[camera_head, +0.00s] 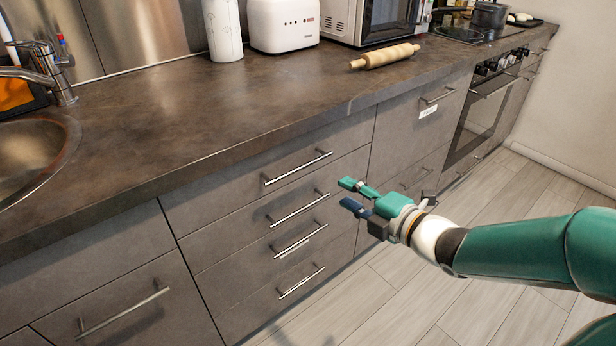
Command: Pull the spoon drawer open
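A stack of grey drawers with silver bar handles is set under the dark counter. Its top drawer (235,188) has a handle (298,168), and more handles sit below it (300,209), (300,240), (301,282). All these drawers look shut. A small pale label sits by the third handle, and a white label (428,111) is on a front further right; I cannot read which one marks the spoon drawer. My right gripper (346,193) is open and empty, its fingers pointing left, in front of the drawers' right side. My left gripper is not in view.
The counter (200,125) overhangs the drawers and holds a rolling pin (385,57), a white toaster (284,24) and a paper roll (222,30). A sink (35,150) is at the left, an oven (485,110) at the right. The wooden floor (410,300) is clear.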

